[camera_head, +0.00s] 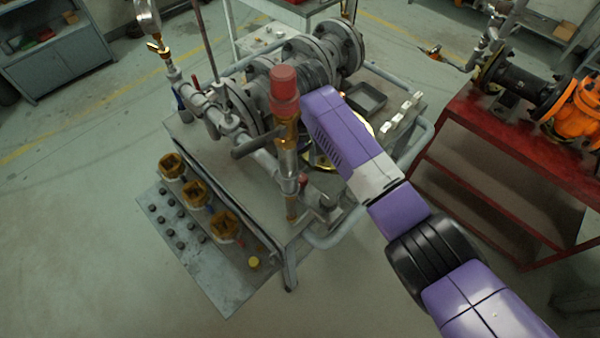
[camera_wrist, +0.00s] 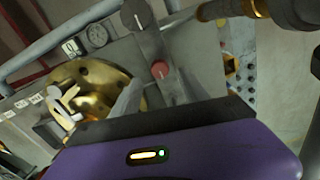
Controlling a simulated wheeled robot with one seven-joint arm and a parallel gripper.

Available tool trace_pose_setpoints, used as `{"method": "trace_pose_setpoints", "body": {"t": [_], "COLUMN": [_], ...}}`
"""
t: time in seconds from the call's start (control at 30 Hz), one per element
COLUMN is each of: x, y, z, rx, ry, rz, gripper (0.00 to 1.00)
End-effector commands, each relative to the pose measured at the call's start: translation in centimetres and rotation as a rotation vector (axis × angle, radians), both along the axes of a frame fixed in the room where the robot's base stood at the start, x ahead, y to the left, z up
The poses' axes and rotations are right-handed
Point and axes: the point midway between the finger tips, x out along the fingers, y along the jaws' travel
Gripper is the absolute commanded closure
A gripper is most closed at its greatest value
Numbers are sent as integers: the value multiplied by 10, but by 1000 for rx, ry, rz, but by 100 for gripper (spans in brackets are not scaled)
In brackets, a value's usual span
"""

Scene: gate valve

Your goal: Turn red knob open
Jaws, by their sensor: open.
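In the wrist view a small round red knob (camera_wrist: 160,70) with a pale mark on its face sits on a grey part of the valve bench. My gripper (camera_wrist: 156,88) is open and empty, with its grey fingers on either side of the knob in the picture. I cannot tell whether they touch it. In the head view my gripper is hidden behind the purple wrist and the upright pipe. A small red piece (camera_head: 303,180) shows low beside that pipe, but I cannot tell if it is the same knob.
A brass upright pipe with a large red cap (camera_head: 285,85) stands close to my wrist. Grey flanged pipework (camera_head: 310,62) fills the bench top. A grey round knob (camera_wrist: 137,14) and a gauge (camera_wrist: 98,35) are nearby. A red table (camera_head: 500,140) stands at right.

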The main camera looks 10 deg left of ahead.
Motion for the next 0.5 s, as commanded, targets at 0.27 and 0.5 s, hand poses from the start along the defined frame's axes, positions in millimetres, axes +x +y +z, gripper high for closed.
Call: {"method": "trace_pose_setpoints", "body": {"t": [0.27,0.5], "x": [0,0], "y": [0,0], "z": [-40,-53], "rx": [-1,1], "ry": [1,-3], "rz": [1,1], "gripper": [48,48]}}
